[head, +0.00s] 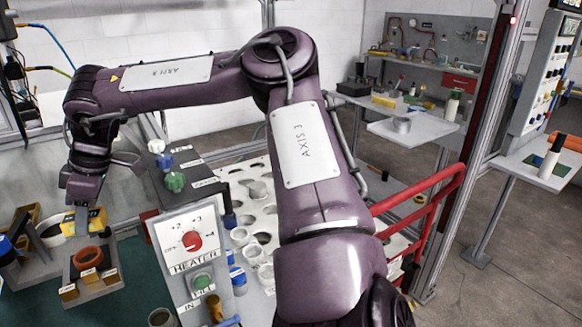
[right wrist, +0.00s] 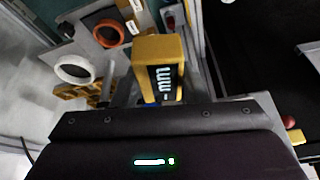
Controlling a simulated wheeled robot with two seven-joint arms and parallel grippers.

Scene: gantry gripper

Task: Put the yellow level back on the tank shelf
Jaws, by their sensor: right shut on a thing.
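My right gripper (head: 82,212) is at the left of the head view, pointing down at the end of my purple arm. It is shut on a yellow block-like thing, taken as the yellow level (head: 98,220), with a dark face marked "mm". In the right wrist view the level (right wrist: 158,50) sticks out in front of the gripper (right wrist: 160,98). A grey stand with an orange ring (head: 88,258) is just below it in the head view. I cannot tell which surface is the tank shelf, or whether the level touches anything. My left gripper is not in view.
A heater box (head: 190,245) with a red knob stands right of the stand. Behind it is a white rack (head: 262,215) with round holes and small cups. A white ring (right wrist: 75,68) is close to the level in the wrist view. A red rail (head: 430,200) stands at right.

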